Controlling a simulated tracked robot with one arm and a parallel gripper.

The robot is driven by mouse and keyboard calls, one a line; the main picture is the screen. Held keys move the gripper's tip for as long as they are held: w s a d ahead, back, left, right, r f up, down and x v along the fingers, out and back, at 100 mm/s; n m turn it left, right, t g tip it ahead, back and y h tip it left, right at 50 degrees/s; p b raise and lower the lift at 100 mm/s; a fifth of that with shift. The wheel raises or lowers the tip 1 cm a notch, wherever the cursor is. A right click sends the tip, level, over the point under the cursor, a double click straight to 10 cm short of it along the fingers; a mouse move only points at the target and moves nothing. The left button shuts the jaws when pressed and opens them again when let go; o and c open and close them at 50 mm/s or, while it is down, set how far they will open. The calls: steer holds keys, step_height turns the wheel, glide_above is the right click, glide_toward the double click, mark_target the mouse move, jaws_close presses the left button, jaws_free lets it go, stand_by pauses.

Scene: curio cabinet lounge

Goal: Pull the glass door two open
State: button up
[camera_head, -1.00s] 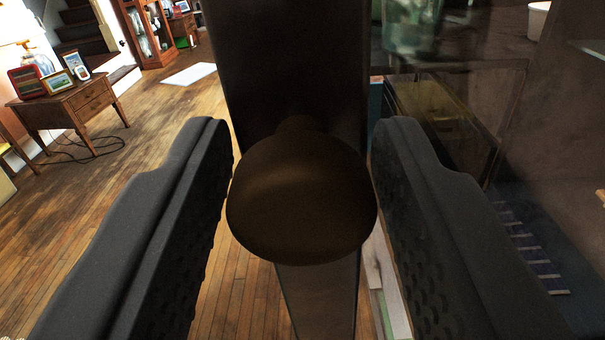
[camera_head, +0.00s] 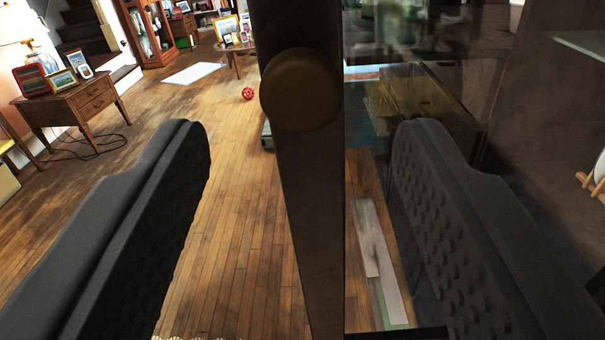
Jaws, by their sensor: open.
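The glass door has a dark upright stile (camera_head: 310,210) running down the middle of the picture, with clear glass (camera_head: 370,215) to its right. A round dark bronze knob (camera_head: 300,90) sits on the upper part of the stile. My gripper (camera_head: 303,140) is open and empty. Its two black ridged fingers are wide apart, one on each side of the stile. The knob shows between and beyond the fingertips, apart from both. Open room and floor show directly left of the stile. The door's hinge side is not clear.
A wooden side table (camera_head: 75,100) with framed pictures and a red radio stands at the left. A red ball (camera_head: 248,93) lies on the wooden floor (camera_head: 225,200). Dim shelves and boxes show through the glass at right.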

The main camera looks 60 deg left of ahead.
steer(key=v, duration=0.7)
steer(key=shift+s+d+p, duration=0.15)
steer(key=shift+d+p, duration=0.15)
steer(key=shift+d, duration=0.05)
steer(key=shift+f, duration=0.1)
steer(key=s+a+r+m+t+h+p, duration=0.2)
steer(key=a+r+m+h+p, duration=0.3)
steer(key=a+r, duration=0.5)
steer(key=s+a+r+m+t+h+p, duration=0.2)
steer(key=a+r+m+t+h+p, duration=0.2)
steer(key=a+r+h+p, duration=0.3)
steer(key=shift+s+a+r+m+h, duration=0.35)
steer(key=shift+a+r+m+h, duration=1)
steer(key=shift+r, duration=2.45)
